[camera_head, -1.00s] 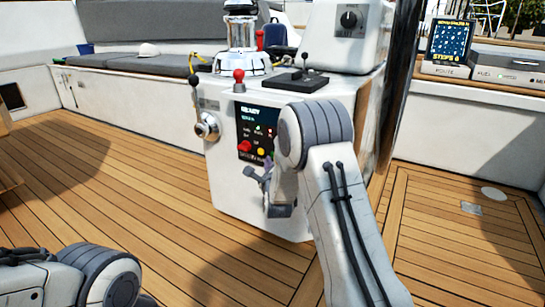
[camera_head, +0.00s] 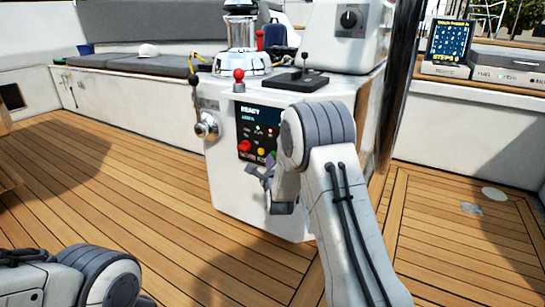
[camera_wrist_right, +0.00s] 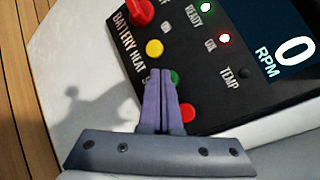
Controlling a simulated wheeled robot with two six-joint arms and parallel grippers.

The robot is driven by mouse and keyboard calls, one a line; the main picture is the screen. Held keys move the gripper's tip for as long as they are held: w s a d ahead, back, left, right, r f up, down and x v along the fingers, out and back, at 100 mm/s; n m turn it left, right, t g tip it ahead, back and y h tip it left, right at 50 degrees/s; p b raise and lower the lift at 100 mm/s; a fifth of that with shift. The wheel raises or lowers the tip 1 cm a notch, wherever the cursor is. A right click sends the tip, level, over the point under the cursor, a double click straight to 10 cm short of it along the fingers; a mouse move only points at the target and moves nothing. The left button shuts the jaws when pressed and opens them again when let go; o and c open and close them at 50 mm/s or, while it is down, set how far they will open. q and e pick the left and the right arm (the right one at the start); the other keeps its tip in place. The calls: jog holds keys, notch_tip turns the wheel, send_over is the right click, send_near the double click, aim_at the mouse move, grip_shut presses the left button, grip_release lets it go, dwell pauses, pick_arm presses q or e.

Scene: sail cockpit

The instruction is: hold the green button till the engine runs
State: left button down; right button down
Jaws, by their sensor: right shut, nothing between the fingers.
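The green button (camera_wrist_right: 174,77) shows in the right wrist view on the black engine panel (camera_wrist_right: 200,80), partly hidden behind my fingers. My right gripper (camera_wrist_right: 160,77) is shut and empty, with its fingertips at the button's left edge; I cannot tell whether they touch it. A yellow button (camera_wrist_right: 154,48) is above the fingertips and a red button (camera_wrist_right: 187,113) below right. The RPM display (camera_wrist_right: 293,51) reads 0. My left gripper is out of view.
The panel is on the white console (camera_head: 228,185). A throttle lever (camera_head: 205,118) is on its left side, and a red-knobbed lever (camera_head: 239,82) and a black lever (camera_head: 304,72) on top. The wooden deck (camera_head: 120,180) to the left is clear.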

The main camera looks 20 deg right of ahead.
jog(key=shift+w+d, duration=0.2)
jog(key=shift+d, duration=0.1)
jog(key=shift+a, duration=0.1)
dwell(0.9)
jog(key=shift+s+a, duration=0.55)
jog(key=shift+a, duration=0.05)
jog(key=s+a, duration=0.1)
jog(key=a, duration=0.1)
jog(key=s+a+b, duration=0.1)
jog(key=s+a, duration=0.1)
dwell(0.4)
